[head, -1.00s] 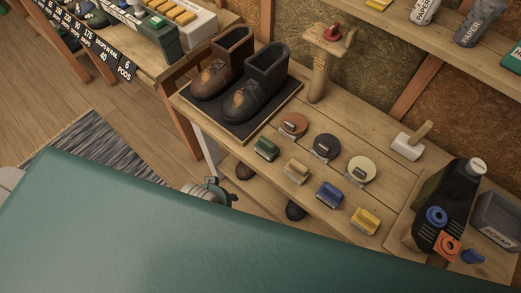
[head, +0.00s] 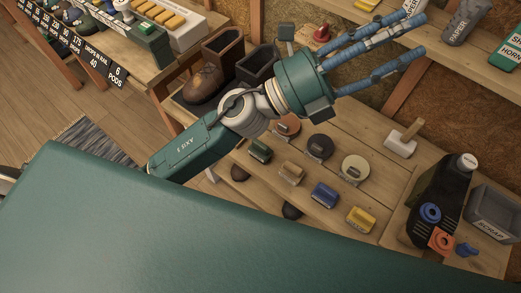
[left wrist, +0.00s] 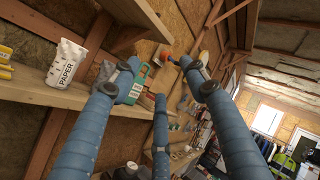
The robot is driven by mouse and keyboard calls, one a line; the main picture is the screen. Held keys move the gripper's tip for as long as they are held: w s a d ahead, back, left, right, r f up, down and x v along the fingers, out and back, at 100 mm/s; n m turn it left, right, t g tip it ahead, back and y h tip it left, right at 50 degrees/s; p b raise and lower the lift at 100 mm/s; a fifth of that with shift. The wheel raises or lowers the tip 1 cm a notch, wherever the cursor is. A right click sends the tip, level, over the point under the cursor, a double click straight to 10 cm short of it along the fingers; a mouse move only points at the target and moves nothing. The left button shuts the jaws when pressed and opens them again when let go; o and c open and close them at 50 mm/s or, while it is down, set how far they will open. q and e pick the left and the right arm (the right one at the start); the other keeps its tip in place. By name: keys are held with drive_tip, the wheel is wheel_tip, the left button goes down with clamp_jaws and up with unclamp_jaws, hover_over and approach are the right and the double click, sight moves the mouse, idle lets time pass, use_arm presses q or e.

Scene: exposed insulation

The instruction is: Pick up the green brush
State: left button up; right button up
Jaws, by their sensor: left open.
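The green brush (head: 260,150) sits on the wooden bench in the head view, at the left end of the front row of small brushes. My left gripper (head: 402,48) is raised high over the back of the bench, up and to the right of the green brush and well apart from it. Its blue fingers are spread and empty, pointing right. In the left wrist view the fingers (left wrist: 160,95) are also spread, facing a shelf and the room, and the green brush is not seen there. My right gripper is not in view.
Beside the green brush are a tan brush (head: 291,173), a blue brush (head: 324,195) and a yellow brush (head: 361,220). Round tins (head: 355,169) stand behind. A scrap bin (head: 494,212) is at the right.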

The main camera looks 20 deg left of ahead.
use_arm(q)
drive_tip(key=s+d+f+m+g, duration=0.3)
drive_tip(key=s+d+m+g, duration=0.25)
drive_tip(key=m+g, duration=0.35)
drive_tip(key=m+g+y+b, duration=0.3)
drive_tip(key=m+y, duration=1)
drive_tip(key=y, duration=0.8)
hover_over(260, 142)
drive_tip(key=f, duration=3.3)
drive_tip(key=shift+w+d+f, duration=0.15)
drive_tip(key=shift+w, duration=0.05)
drive_tip(key=f+b, duration=0.1)
drive_tip(key=f, duration=0.5)
drive_tip(key=shift+s+a+b, duration=0.1)
drive_tip(key=shift+a+b, duration=0.1)
drive_tip(key=shift+b, duration=0.15)
drive_tip(key=shift+r, duration=0.1)
clamp_jaws()
